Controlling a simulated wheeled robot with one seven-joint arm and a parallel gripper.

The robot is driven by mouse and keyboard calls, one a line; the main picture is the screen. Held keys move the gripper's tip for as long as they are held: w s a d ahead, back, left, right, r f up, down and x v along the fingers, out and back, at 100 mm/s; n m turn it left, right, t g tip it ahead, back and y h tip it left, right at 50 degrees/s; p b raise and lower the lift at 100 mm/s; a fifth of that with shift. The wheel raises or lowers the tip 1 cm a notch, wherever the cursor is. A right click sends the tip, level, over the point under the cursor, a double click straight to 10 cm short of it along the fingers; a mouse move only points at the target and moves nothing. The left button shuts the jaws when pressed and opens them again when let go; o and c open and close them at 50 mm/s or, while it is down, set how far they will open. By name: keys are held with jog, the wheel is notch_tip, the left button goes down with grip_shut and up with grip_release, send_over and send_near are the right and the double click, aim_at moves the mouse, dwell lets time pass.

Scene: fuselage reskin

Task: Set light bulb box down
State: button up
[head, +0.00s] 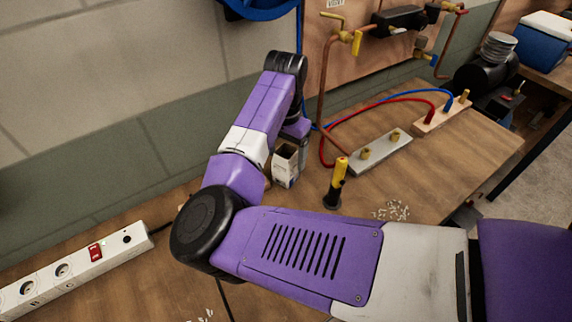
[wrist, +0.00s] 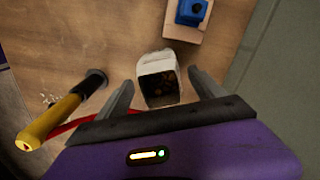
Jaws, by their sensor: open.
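The light bulb box (head: 285,165) is a small white and grey carton on the wooden workbench, beside the wall. It appears to stand upright, with its dark open top showing in the wrist view (wrist: 159,83). My gripper (wrist: 160,90) is open, with one finger on each side of the box and a visible gap to each side. In the head view my arm hides most of the gripper, just behind the box. The underside of the box is hidden, but it looks at rest on the bench.
A yellow-handled tool (head: 338,183) stands close to the box. A grey plate with brass fittings (head: 381,151) and red and blue hoses lie beyond it. White bits (head: 392,210) are scattered on the bench. A power strip (head: 75,272) lies at left. A blue item on a wooden block (wrist: 192,12) is nearby.

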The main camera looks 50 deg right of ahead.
notch_tip(320, 180, up, 7)
jog(key=shift+r+b, duration=0.15)
jog(key=shift+b, duration=0.25)
jog(key=shift+s+a, duration=0.1)
dwell(0.4)
